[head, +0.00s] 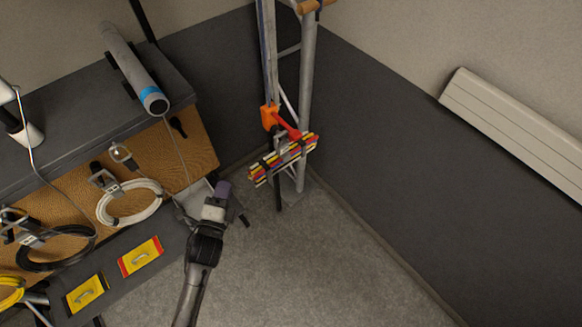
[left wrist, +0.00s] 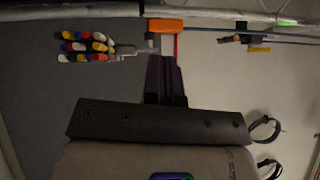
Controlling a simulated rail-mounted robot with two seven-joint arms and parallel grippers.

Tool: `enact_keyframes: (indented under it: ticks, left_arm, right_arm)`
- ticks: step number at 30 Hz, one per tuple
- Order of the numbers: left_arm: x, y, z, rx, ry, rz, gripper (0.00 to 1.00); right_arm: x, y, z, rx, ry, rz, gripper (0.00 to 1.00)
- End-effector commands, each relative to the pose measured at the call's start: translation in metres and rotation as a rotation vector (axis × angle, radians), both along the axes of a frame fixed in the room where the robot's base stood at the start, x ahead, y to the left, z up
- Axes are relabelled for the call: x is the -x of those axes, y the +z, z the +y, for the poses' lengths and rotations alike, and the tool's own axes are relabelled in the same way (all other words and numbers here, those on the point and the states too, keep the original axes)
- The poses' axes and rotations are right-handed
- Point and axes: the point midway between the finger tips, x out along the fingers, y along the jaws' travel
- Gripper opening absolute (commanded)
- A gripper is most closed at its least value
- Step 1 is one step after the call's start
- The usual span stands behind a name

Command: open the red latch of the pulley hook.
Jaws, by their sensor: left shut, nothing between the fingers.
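The pulley hook has an orange body (head: 269,117) on the upright truss, with its red latch (head: 288,124) slanting down to the right. In the left wrist view the orange body (left wrist: 165,25) lies just beyond the fingertips, with a thin red part beside it. A bundle of coloured cables (head: 268,168) hangs below the hook; it also shows in the left wrist view (left wrist: 85,47). My left gripper (head: 224,187), with dark purple fingers (left wrist: 164,60), is shut and empty. In the head view it is below and left of the hook. Contact with the latch cannot be told.
A workbench (head: 75,135) with a perforated front stands at the left, holding coiled cables (head: 130,202) and a grey tube (head: 135,65). Yellow-and-red plates (head: 140,256) lie on a low shelf. A white heater (head: 520,130) is on the right wall. The floor between is clear.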

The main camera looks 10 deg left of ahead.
Motion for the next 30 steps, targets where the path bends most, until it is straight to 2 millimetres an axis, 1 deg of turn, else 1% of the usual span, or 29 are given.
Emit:
enact_keyframes:
  ticks: [1,7,9,12,15,18,21,26,30]
  left_arm:
    - [-0.008,-0.029,-0.002,-0.087,-0.011,-0.063,0.0]
    - [-0.028,-0.07,-0.019,-0.471,-0.035,-0.344,0.0]
    - [-0.032,-0.085,-0.027,-0.594,-0.032,-0.444,0.0]
    - [-0.034,-0.103,-0.037,-0.747,-0.019,-0.575,0.0]
    - [-0.034,-0.118,-0.047,-0.862,-0.004,-0.686,0.0]
    - [-0.033,-0.13,-0.054,-0.948,0.015,-0.774,0.0]
    - [-0.032,-0.139,-0.059,-1.008,0.031,-0.839,0.0]
    - [-0.03,-0.145,-0.064,-1.059,0.048,-0.901,0.0]
    - [-0.032,-0.144,-0.068,-1.075,0.053,-0.922,0.0]
  right_arm:
    - [0.0,-0.036,-0.001,0.002,0.001,0.0,0.43]
    - [0.0,-0.103,-0.002,0.008,0.005,0.0,0.43]
    - [0.0,-0.125,-0.002,0.008,0.005,0.0,0.43]
    - [0.0,-0.151,-0.002,0.008,0.005,0.001,0.43]
    - [0.0,-0.171,-0.002,0.007,0.005,0.001,0.43]
    - [0.0,-0.185,-0.002,0.006,0.003,0.001,0.43]
    - [0.0,-0.195,-0.001,0.003,0.002,0.001,0.43]
    - [0.0,-0.203,0.0,0.0,0.0,0.0,0.43]
    - [0.0,-0.205,0.001,-0.003,-0.002,0.0,0.43]
